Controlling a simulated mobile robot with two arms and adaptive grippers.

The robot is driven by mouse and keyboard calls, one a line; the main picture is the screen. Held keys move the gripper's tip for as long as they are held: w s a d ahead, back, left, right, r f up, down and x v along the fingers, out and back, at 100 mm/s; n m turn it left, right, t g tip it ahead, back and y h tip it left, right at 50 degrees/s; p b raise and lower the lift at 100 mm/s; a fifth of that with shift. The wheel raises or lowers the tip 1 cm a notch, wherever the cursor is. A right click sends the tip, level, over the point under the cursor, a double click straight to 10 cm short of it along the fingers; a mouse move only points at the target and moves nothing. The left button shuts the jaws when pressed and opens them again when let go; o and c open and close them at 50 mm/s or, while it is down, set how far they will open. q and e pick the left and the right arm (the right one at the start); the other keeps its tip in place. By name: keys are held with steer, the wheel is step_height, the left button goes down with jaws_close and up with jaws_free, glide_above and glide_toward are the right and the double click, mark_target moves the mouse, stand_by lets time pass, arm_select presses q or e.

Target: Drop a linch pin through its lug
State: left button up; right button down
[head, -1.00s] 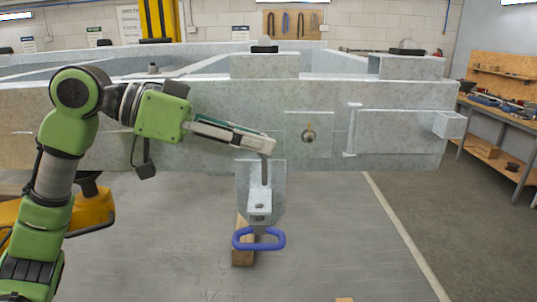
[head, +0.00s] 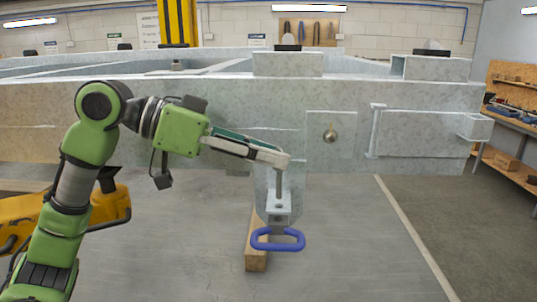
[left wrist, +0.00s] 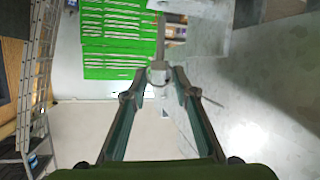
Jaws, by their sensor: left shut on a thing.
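My left gripper (head: 284,160) is shut on the top end of a grey linch pin (head: 280,183). The pin hangs upright with its shank pointing down. It also shows between the fingertips in the left wrist view (left wrist: 160,42). Below it is the lug (head: 270,213), a pale galvanized bracket with a small flat shelf and a dark hole. In the head view the pin's lower end lines up with the hole, close above it; I cannot tell whether it touches or enters. My right gripper is not in view.
A blue loop handle (head: 278,246) sits just below the lug, with a wooden block (head: 256,262) behind it. The galvanized trailer frame (head: 180,105) spans the view behind my arm. A workbench (head: 512,125) stands at the right; the floor to the right is clear.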

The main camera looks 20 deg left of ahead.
mark_target(268, 206)
arm_select(q)
steer(key=shift+f, duration=0.4)
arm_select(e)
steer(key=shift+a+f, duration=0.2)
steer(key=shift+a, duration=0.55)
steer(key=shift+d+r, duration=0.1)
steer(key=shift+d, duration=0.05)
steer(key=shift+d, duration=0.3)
arm_select(q)
steer(key=shift+f, duration=0.15)
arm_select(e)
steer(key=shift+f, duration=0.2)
